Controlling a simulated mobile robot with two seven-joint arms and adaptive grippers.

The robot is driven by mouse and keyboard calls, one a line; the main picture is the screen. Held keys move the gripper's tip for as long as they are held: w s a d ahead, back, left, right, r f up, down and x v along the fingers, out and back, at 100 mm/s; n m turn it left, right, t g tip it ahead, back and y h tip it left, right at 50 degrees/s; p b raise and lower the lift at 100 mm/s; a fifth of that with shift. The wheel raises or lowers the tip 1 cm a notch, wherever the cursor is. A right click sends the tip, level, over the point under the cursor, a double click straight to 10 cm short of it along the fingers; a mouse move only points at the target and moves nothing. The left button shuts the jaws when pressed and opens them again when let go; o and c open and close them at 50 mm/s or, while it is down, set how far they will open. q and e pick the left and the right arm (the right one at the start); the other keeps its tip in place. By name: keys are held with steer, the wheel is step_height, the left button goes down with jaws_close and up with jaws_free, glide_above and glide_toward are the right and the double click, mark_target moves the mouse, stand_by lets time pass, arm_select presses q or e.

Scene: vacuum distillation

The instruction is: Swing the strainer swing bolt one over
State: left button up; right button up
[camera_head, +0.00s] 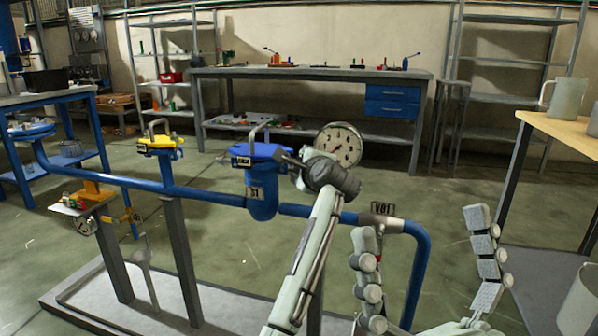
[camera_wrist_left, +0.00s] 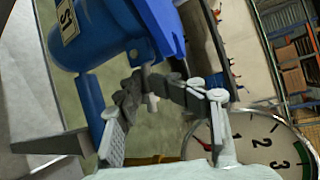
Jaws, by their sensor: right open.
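The blue strainer (camera_head: 262,193), tagged S1, stands in the blue pipe line in the head view, under a blue lid with a grey handle (camera_head: 258,130). Its body (camera_wrist_left: 100,32) fills the upper left of the left wrist view. My left gripper (camera_head: 291,158) is at the right edge of the lid. In the left wrist view its fingertips (camera_wrist_left: 150,85) come close together by a small light grey pin (camera_wrist_left: 152,103), possibly the swing bolt. The fingers hide much of it, so I cannot tell if they grip it. My right gripper (camera_head: 425,240) is open and empty at the lower right.
A round dial gauge (camera_head: 339,146) stands just behind my left wrist. A yellow-topped fitting (camera_head: 160,143) is on the pipe to the left. A valve tagged V01 (camera_head: 380,220) is to the right.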

arm_select(q)
steer(key=shift+h, duration=0.3)
steer(key=w+f, duration=0.1)
steer(key=w, duration=0.1)
steer(key=w+d+f, duration=0.1)
steer(key=f, duration=0.1)
steer(key=shift+w+d+f+b, duration=0.2)
steer(key=shift+w+b, duration=0.1)
steer(key=shift+w, duration=0.1)
steer(key=shift+a+r, duration=0.2)
steer(key=shift+r, duration=0.05)
steer(key=shift+c, duration=0.2)
steer(key=shift+a, duration=0.25)
jaws_close()
steer(key=shift+a, duration=0.1)
